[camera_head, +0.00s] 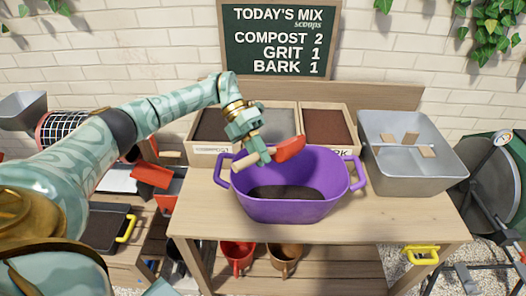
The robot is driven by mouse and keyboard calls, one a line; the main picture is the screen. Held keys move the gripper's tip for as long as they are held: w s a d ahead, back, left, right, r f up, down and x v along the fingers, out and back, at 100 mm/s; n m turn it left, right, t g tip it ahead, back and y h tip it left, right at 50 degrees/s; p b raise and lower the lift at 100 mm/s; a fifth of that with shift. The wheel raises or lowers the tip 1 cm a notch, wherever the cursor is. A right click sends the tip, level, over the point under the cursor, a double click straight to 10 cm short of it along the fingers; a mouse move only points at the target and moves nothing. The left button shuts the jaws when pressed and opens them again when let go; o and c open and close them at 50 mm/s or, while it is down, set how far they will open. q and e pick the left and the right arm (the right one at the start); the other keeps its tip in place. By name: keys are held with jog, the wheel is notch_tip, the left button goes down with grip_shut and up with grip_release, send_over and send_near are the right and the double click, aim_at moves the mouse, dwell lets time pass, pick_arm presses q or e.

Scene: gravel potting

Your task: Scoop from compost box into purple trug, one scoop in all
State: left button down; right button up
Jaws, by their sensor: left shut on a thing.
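The purple trug (290,210) stands on the wooden bench, with a layer of dark material on its floor. The compost box (200,147) is behind it at the left, a wooden box with dark contents, its label partly hidden by my arm. My left gripper (259,152) is shut on the wooden handle of a red scoop (289,149). I cannot tell whether the scoop's bowl holds anything. My right gripper is not in view.
A box (327,128) marked "RK" and a grey-filled box (278,123) stand beside the compost box. A grey metal tub (410,180) stands at the right. A chalkboard (280,40) lists compost 2, grit 1, bark 1. The bench front is clear.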

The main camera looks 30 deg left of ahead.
pick_arm(q)
jog(key=shift+d+r+p, duration=0.2)
jog(key=shift+r+p, duration=0.15)
jog(key=shift+p, duration=0.05)
jog(key=t+y+p, duration=0.1)
jog(key=y+p, duration=0.1)
jog(key=p, duration=0.1)
jog(key=d+t+y+p, duration=0.1)
jog(key=y+p, duration=0.2)
jog(key=p, duration=0.1)
jog(key=s+t+y+p, duration=0.1)
jog(key=y+p, duration=0.1)
jog(key=p, duration=0.1)
jog(key=shift+d+r+m+p, duration=0.15)
jog(key=shift+d+m+p, duration=0.15)
